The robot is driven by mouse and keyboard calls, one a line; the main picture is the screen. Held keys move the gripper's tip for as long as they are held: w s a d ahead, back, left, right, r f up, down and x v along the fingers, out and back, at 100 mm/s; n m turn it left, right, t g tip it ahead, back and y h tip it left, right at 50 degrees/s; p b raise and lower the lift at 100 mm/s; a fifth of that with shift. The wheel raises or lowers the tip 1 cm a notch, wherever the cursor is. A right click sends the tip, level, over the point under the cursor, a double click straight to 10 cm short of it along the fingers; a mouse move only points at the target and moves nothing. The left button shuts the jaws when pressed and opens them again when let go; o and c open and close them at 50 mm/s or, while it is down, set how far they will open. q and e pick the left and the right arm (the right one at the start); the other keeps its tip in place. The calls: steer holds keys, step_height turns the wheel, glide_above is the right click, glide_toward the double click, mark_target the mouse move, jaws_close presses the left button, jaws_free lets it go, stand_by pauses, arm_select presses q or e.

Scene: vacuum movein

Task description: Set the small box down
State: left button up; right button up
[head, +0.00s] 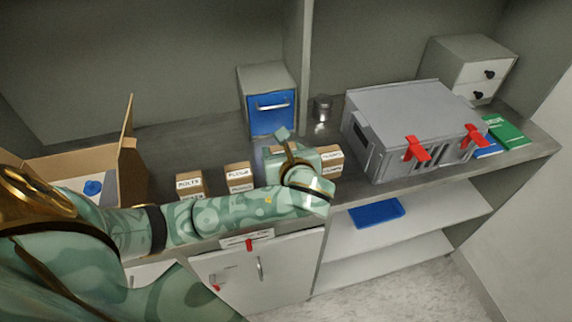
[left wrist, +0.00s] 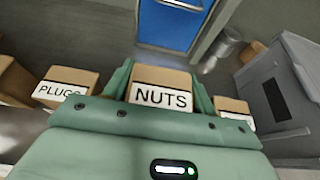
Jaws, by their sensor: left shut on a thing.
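My left gripper (head: 290,155) is over the counter in the head view, near its front edge, with the fingers pointing towards the back. It is shut on a small cardboard box labelled NUTS (left wrist: 162,88), which sits between the two green fingers in the left wrist view. In the head view the gripper hides most of this box. I cannot tell whether its underside touches the counter. The PLUGS box (left wrist: 66,86) stands to its left and another labelled box (left wrist: 236,111) to its right, its label partly hidden. My right gripper is not in view.
A BOLTS box (head: 189,185) stands further left, near an open carton (head: 131,160). A blue-fronted drawer unit (head: 271,115) and a metal tin (head: 322,108) are behind the gripper. A large grey case (head: 400,115) with red latches fills the counter to the right.

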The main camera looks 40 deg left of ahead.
arm_select(q)
steer(key=shift+w+f, duration=0.2)
steer(key=f+b, duration=0.1)
steer(key=f, duration=0.1)
steer(key=f+b, duration=0.1)
steer(key=f, duration=0.1)
steer(key=shift+w+a+b, duration=0.2)
steer(key=shift+w+b, duration=0.05)
steer(key=shift+b, duration=0.1)
steer(key=shift+r, duration=0.15)
steer(key=o, duration=1.1)
steer(key=shift+d, duration=0.1)
steer(key=p+v, duration=0.5)
steer(key=v, duration=0.7)
